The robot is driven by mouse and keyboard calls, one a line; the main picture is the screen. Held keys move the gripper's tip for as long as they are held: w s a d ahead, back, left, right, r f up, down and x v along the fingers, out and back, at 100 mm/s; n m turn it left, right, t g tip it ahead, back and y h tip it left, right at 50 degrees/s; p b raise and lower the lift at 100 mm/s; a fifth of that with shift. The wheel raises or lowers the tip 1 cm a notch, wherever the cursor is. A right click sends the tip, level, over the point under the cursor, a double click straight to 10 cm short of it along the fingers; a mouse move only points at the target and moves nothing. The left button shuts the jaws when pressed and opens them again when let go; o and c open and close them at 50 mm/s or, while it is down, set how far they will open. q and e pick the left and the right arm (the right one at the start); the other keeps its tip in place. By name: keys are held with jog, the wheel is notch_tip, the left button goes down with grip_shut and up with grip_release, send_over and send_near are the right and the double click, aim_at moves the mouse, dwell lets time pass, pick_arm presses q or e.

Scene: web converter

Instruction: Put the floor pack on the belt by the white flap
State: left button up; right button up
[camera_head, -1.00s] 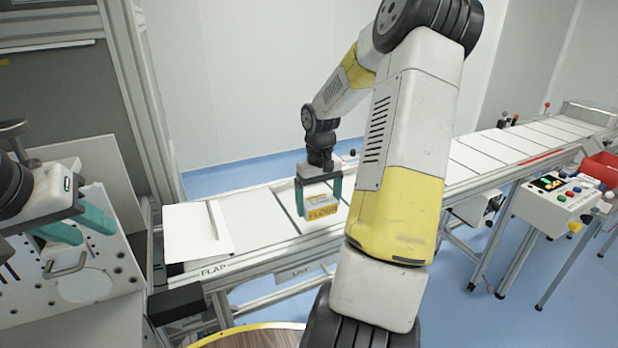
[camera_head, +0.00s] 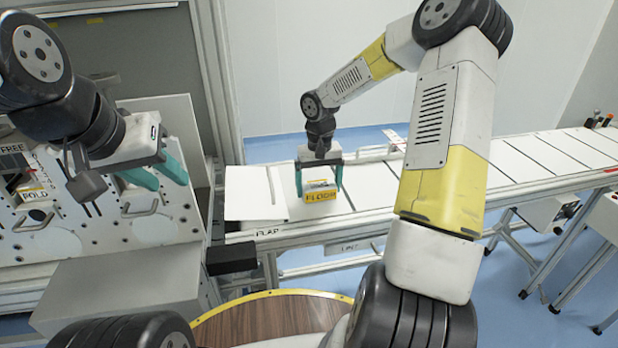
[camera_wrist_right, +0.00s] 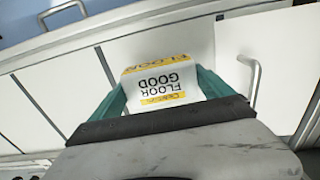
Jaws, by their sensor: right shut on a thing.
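The floor pack (camera_head: 320,196) is a small white and yellow pack labelled FLOOR, upright at the belt. My right gripper (camera_head: 319,184) is shut on it from above, with a green finger on each side. The white flap (camera_head: 248,192) is a flat plate with a bar handle at the left end of the belt (camera_head: 380,190), just left of the pack. I cannot tell whether the pack touches the belt. My left gripper (camera_head: 155,175) is open and empty before the panel at left.
A white panel (camera_head: 95,215) with metal handles stands at left, with FREE and FOLD-like labels. A round wooden table (camera_head: 265,318) with a yellow rim is below. A control box (camera_head: 545,212) hangs under the belt at right. The belt right of the pack is clear.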

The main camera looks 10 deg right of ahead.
jog(key=shift+f, duration=0.75)
jog(key=shift+f, duration=0.15)
jog(key=o, duration=1.2)
jog(key=shift+o, duration=0.2)
